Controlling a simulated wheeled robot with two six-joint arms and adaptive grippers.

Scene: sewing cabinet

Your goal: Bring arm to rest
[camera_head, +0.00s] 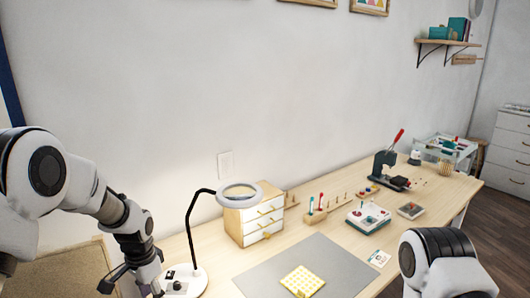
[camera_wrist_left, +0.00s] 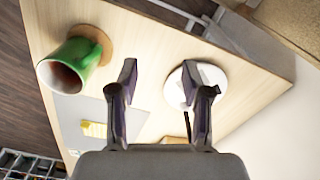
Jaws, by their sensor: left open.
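My left arm comes in from the left in the head view. Its gripper (camera_head: 132,278) hangs at the lower left, beside the base of the ring lamp (camera_head: 196,240). In the left wrist view the two fingers of this gripper (camera_wrist_left: 159,75) stand wide apart with nothing between them. The wooden table (camera_wrist_left: 146,36) lies beyond the fingers. The lamp's white round base (camera_wrist_left: 177,92) is behind the right finger. My right arm shows only as a white and black link at the lower right of the head view; its gripper is out of frame.
A green mug (camera_wrist_left: 72,60) is by a round cork coaster (camera_wrist_left: 97,42). A small drawer box (camera_head: 255,220), a grey mat (camera_head: 325,257) with a yellow grid block (camera_head: 302,281), and a press (camera_head: 385,165) stand on the table. A cork board (camera_head: 65,272) is at lower left.

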